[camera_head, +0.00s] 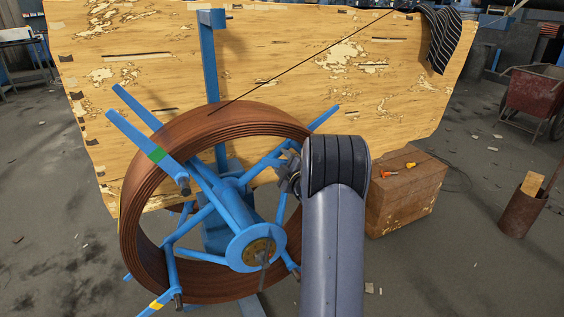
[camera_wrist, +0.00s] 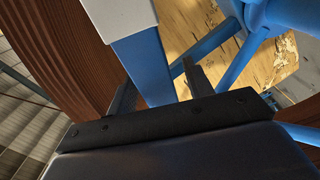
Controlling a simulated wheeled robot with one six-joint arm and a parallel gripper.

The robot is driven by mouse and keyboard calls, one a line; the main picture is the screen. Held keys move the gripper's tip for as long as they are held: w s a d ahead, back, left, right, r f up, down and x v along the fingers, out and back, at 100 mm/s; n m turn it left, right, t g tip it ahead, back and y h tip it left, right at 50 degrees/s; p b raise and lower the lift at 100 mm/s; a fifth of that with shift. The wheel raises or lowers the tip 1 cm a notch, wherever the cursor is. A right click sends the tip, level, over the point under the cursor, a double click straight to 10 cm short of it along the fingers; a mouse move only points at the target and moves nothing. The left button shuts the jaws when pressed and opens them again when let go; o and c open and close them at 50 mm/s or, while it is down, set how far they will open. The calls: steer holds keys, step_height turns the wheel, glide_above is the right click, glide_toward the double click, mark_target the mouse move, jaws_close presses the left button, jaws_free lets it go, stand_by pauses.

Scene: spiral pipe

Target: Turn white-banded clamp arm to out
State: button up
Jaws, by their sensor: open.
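The white-banded clamp arm (camera_wrist: 143,65) is a flat blue bar with a white band (camera_wrist: 118,16) near the top of the wrist view. My gripper (camera_wrist: 158,90) is open, with one dark finger on each side of the blue bar. Whether either finger touches it I cannot tell. In the head view, my gripper (camera_head: 288,180) is at the right side of the reel, mostly covered by my arm. No white band shows in that view. A brown coil of pipe (camera_head: 140,225) sits around the blue hub (camera_head: 245,245).
Other clamp arms carry a green band (camera_head: 157,155) and a yellow band (camera_head: 156,305). A large worn wooden panel (camera_head: 270,60) stands behind the reel. A rusty bin (camera_head: 522,212) stands farther right on open floor.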

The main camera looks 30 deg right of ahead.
jaws_close()
stand_by(0.5)
